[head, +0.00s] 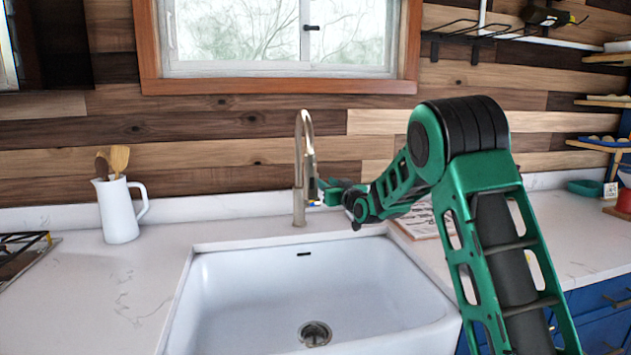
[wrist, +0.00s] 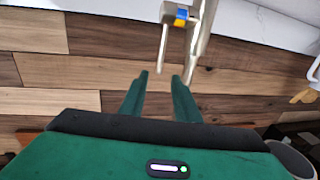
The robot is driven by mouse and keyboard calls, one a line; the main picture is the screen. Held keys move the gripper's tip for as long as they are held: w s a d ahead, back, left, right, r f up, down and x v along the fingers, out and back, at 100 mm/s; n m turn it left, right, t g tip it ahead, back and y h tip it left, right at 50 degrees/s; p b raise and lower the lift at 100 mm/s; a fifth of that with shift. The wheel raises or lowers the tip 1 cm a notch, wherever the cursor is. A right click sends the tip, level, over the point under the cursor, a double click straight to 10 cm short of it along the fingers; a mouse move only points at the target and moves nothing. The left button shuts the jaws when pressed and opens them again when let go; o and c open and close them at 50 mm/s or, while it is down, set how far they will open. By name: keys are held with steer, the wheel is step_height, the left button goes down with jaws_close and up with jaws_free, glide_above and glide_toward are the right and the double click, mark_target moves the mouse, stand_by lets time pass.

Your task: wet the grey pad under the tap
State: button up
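The tap (head: 299,190) is a tall brushed-metal gooseneck behind the sink (head: 215,300). No water shows under its spout. My gripper (head: 324,186) is just right of the tap, low on its body. In the wrist view my gripper (wrist: 161,74) has its two green fingers apart, with nothing held between them. The tap's pale lever (wrist: 163,48), below a blue and yellow mark, points toward the gap between the fingertips; whether it touches a finger I cannot tell. I do not see the grey pad in either view.
A white jug (head: 120,210) with wooden utensils stands left of the sink. A hob (head: 20,258) is at the far left. A flat printed board (head: 420,222) lies right of the sink, partly behind my arm. A teal dish (head: 583,188) is farther right. The sink basin is empty.

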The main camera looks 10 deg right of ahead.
steer(key=w, duration=0.3)
steer(key=w+a, duration=0.1)
steer(key=w, duration=0.5)
steer(key=shift+a, duration=0.35)
jaws_close()
